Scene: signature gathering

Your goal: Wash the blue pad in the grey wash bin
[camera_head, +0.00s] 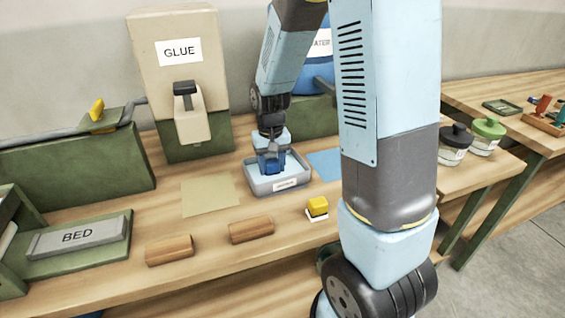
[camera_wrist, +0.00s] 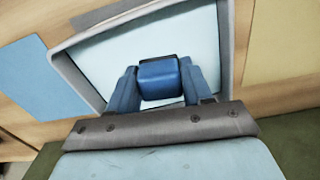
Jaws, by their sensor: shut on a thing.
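The grey wash bin (camera_head: 303,182) stands on the wooden bench below my arm, with pale liquid or a pale floor inside and a label on its front. My gripper (camera_head: 271,163) points down into the bin. It is shut on the blue pad, a small blue block (camera_wrist: 158,79) between the two blue fingers in the wrist view. The bin's rim (camera_wrist: 228,45) surrounds the pad on the sides that show there. I cannot tell whether the pad touches the bin's floor. In the head view the fingers largely hide the pad.
A blue sheet (camera_head: 325,164) lies right of the bin, a tan sheet (camera_head: 209,195) left. A yellow-topped block (camera_head: 317,207) and two wooden blocks (camera_head: 251,230) (camera_head: 169,249) lie in front. The GLUE dispenser (camera_head: 180,85) stands behind; the BED plate (camera_head: 78,238) is at left. Jars (camera_head: 455,143) stand right.

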